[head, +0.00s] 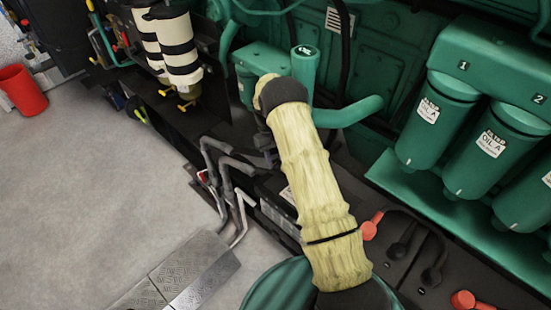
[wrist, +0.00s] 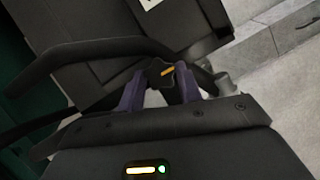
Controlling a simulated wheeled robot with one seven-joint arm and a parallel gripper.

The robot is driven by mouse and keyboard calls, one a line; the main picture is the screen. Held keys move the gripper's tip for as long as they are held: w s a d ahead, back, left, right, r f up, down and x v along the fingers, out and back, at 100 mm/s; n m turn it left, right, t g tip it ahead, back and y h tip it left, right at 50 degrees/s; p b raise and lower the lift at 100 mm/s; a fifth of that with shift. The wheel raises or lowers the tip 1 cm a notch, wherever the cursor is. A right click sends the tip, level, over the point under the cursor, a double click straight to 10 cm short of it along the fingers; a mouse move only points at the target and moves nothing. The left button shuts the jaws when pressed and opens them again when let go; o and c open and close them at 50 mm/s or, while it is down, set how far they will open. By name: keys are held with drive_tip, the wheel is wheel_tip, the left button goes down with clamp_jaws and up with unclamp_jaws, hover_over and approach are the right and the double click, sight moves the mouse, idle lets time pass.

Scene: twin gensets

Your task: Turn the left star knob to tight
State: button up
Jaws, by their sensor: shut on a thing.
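A black star knob (wrist: 158,70) with an orange mark on its face sits between the two purple fingers of my gripper (wrist: 161,86) in the wrist view. The fingers are shut on it from both sides. The orange mark is slightly slanted. No second star knob can be made out, and no tightness marking is readable.
A curved black hose or bar (wrist: 95,52) passes close to the knob. Green oil filters (head: 437,122) stand at the right. Striped canisters (head: 180,50) hang at the upper left, and grey pipes (head: 222,170) run beside my arm. The floor (head: 95,180) at left is mostly clear.

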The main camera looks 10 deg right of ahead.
drive_tip(key=o, duration=1)
drive_tip(key=v, duration=1.7)
drive_tip(key=shift+r+b, duration=0.2)
drive_tip(key=shift+b, duration=0.2)
wheel_tip(320, 180, up, 34)
drive_tip(key=p, duration=3.4)
